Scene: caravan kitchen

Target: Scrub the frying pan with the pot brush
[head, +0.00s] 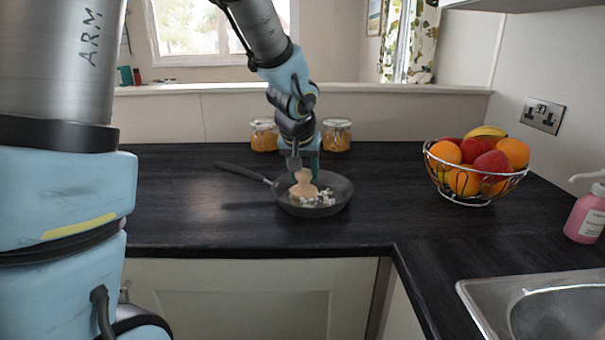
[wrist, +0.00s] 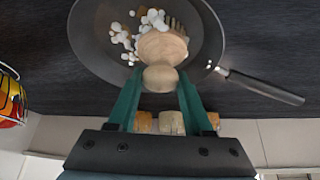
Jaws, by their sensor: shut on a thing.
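The dark frying pan (head: 342,190) sits on the black worktop, its handle pointing left in the head view. It also shows in the wrist view (wrist: 92,45). Small white bits (wrist: 122,35) lie in it, with some brownish residue. My gripper (head: 302,168) is above the pan, its green fingers shut on the wooden pot brush (head: 303,184). In the wrist view the brush (wrist: 162,48) has a rounded pale head between the fingertips, with bristles partly showing beyond it. The brush is down inside the pan; whether the bristles touch the bottom I cannot tell.
Two glass jars with orange contents (head: 264,136) stand behind the pan. A wire fruit bowl (head: 472,196) stands to the right. A pink soap bottle (head: 586,214) and a steel sink (head: 480,298) are at the far right. The worktop left of the pan is clear.

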